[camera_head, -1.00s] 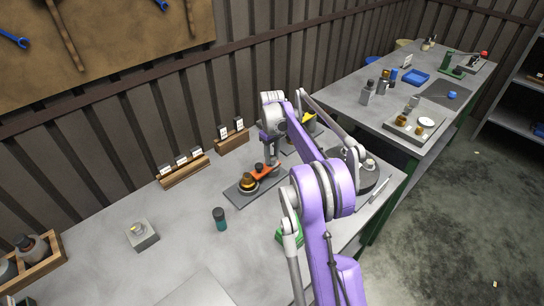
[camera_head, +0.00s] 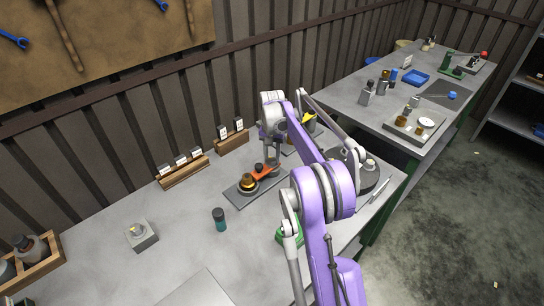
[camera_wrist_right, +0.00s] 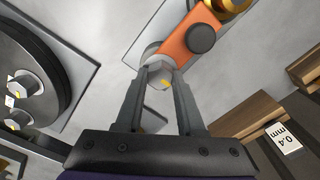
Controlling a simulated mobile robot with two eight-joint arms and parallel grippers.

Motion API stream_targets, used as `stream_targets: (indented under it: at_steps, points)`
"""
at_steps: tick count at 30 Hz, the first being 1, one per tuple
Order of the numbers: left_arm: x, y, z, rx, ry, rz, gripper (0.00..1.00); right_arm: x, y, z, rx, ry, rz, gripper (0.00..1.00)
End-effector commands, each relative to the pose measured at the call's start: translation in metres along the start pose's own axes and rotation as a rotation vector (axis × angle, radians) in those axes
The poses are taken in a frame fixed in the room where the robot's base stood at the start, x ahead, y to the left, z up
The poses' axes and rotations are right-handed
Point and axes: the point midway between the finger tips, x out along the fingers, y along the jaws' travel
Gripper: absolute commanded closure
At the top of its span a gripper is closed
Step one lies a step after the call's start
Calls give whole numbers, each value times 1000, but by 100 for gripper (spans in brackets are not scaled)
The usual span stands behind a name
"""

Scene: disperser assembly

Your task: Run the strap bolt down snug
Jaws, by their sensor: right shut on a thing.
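The orange strap (camera_head: 265,173) lies over a grey base plate (camera_head: 238,197) on the bench, beside a brass and black round part (camera_head: 248,184). The strap also shows in the right wrist view (camera_wrist_right: 181,46), with a black knob (camera_wrist_right: 201,38) on it. The strap bolt (camera_wrist_right: 160,80), a grey hex head with a yellow mark, sits at the strap's end. My right gripper (camera_wrist_right: 160,74) is shut on the bolt head, one finger on each side. In the head view my right gripper (camera_head: 273,160) points down at the strap's far end; the bolt cannot be made out there. My left gripper is out of view.
A dark round fixture with bolts (camera_wrist_right: 22,90) stands close left in the wrist view. Wooden holders with labelled cards (camera_head: 182,170) line the wall. A teal-and-black bottle (camera_head: 220,220) and a small grey block (camera_head: 142,236) stand on open bench at left.

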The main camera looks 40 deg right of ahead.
Motion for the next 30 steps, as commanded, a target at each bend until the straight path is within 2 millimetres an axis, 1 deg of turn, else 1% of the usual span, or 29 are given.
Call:
stream_targets:
  at_steps: [6,12,18,30]
  points:
    - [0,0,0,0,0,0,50,0,0,0,141,1,0,100]
    - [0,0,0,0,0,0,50,0,0,0,220,1,0,100]
    - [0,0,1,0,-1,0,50,0,0,0,256,1,0,100]
    - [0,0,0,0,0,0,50,0,0,0,261,1,0,100]
